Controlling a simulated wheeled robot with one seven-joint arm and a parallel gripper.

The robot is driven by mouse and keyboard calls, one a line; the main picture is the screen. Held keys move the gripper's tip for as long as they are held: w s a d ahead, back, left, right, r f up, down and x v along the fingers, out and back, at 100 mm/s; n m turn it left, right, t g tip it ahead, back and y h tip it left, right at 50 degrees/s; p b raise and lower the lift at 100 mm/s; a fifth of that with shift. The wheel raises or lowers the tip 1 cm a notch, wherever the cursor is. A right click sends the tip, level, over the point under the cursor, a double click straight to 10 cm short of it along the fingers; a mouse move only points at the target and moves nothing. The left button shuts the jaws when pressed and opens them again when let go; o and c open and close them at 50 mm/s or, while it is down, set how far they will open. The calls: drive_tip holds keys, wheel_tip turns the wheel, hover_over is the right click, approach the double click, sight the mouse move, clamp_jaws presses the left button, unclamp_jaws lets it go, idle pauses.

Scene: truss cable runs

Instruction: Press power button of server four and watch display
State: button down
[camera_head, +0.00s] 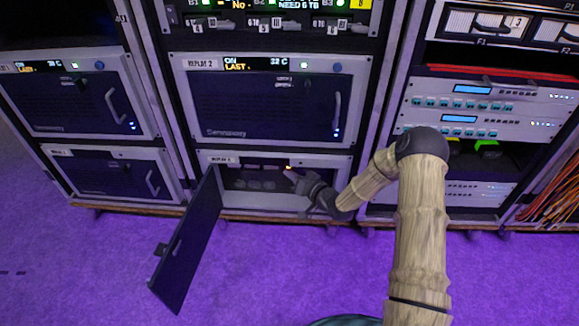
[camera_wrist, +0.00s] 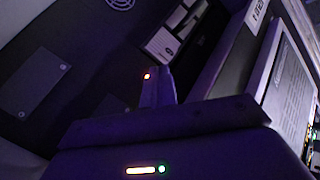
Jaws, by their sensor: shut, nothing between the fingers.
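The lower server (camera_head: 275,200) in the middle rack has its dark front door (camera_head: 188,245) swung open to the left. Its small label is too blurred to read surely. A small orange light (camera_head: 288,168) glows on its upper front, and the strip beside it looks dark. My gripper (camera_head: 296,178) is shut and empty, with its tip just below and right of that light. In the wrist view the shut fingers (camera_wrist: 155,84) point into the dark server front, and an orange-red light (camera_wrist: 147,76) shows right at their tip. I cannot tell whether they touch a button.
The server labelled REPLAY 2 (camera_head: 270,105) sits directly above, its display lit with ON, LAST and 32 C. Another closed server (camera_head: 110,175) is at the left. Racks with blue displays (camera_head: 475,105) and orange cables (camera_head: 555,205) stand at the right. Purple floor lies in front.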

drive_tip(key=shift+w, duration=0.15)
idle(0.5)
drive_tip(key=shift+w, duration=0.3)
drive_tip(key=shift+w, duration=0.2)
idle(0.4)
drive_tip(key=shift+w+d+r, duration=0.15)
drive_tip(key=shift+w+r, duration=0.2)
drive_tip(key=shift+w, duration=0.35)
idle(0.6)
drive_tip(key=s+p, duration=0.3)
drive_tip(key=s, duration=0.4)
drive_tip(key=shift+s, duration=0.2)
idle(0.8)
drive_tip(key=shift+a, duration=0.2)
